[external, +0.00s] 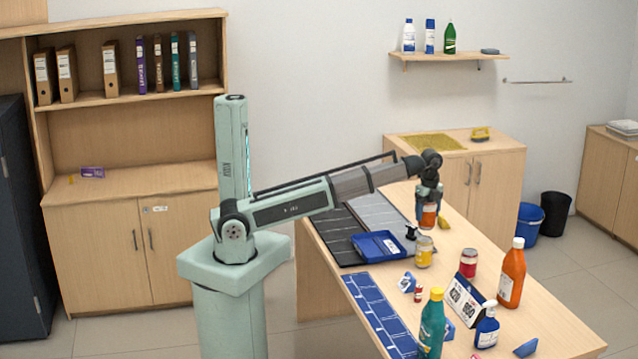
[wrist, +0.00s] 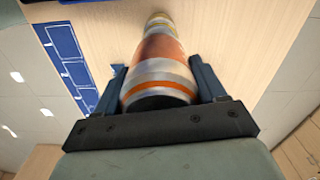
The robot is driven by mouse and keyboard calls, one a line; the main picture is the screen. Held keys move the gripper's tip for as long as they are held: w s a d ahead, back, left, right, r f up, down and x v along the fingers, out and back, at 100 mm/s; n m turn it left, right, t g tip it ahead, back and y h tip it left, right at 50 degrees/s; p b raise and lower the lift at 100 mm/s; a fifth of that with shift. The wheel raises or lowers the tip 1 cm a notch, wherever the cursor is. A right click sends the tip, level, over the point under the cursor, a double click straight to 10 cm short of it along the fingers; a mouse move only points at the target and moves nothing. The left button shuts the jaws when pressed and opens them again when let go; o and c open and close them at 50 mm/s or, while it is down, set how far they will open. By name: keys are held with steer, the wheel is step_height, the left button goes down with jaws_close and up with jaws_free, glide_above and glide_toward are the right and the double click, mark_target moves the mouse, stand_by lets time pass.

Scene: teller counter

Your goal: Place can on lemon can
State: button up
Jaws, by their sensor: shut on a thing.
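My gripper (external: 429,203) is shut on an orange can (external: 428,216) with a pale band and holds it above the counter. In the wrist view the can (wrist: 162,62) sits between the two fingers (wrist: 160,78). The yellow lemon can (external: 424,252) stands upright on the counter. In the external view it is just below the held can, with a small gap between them. I cannot tell whether the two cans are lined up in depth. In the wrist view the held can hides most of what lies beyond it.
A blue tray (external: 378,247) lies left of the lemon can, with a small black object (external: 411,233) close by. A red can (external: 468,263) and an orange bottle (external: 512,273) stand to the right. A calendar (external: 465,297) and a teal bottle (external: 432,325) are nearer the front.

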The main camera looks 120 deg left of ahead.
mark_target(426, 222)
steer(key=shift+f, duration=2.15)
steer(key=shift+f, duration=0.1)
steer(key=o, duration=1.5)
steer(key=shift+c, duration=0.2)
step_height(426, 222, up, 12)
steer(key=shift+r, duration=0.15)
